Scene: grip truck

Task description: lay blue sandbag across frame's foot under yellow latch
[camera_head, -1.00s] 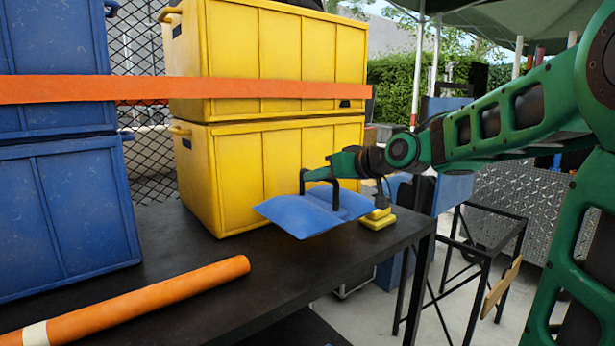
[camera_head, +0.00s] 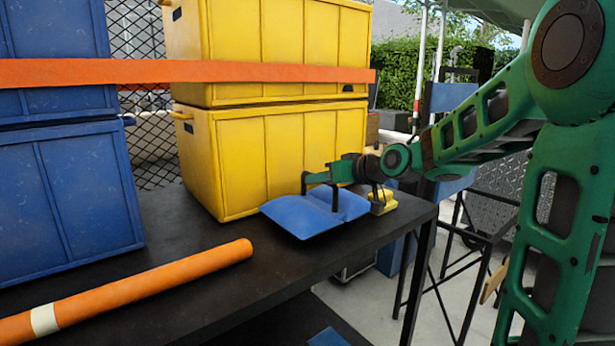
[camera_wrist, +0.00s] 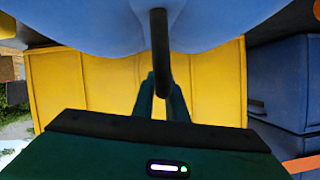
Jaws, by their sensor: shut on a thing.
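The blue sandbag (camera_head: 292,214) is two soft lobes with a dark strap or handle between them. It is at the right end of the dark table, in front of the yellow crates; I cannot tell if it touches the tabletop. My gripper (camera_head: 318,179) is shut on its handle. In the wrist view the green fingers (camera_wrist: 160,95) meet at the dark handle, with the sandbag (camera_wrist: 90,25) filling the top. A small yellow block (camera_head: 383,205), perhaps the latch, is just right of the bag, near the table's corner. I cannot make out the frame's foot.
Two stacked yellow crates (camera_head: 275,150) stand behind the bag, and blue crates (camera_head: 70,200) stand at left. An orange strap (camera_head: 230,72) crosses them. An orange tube (camera_head: 150,286) lies on the table (camera_head: 265,270). A dark metal stand is beyond the table's right end.

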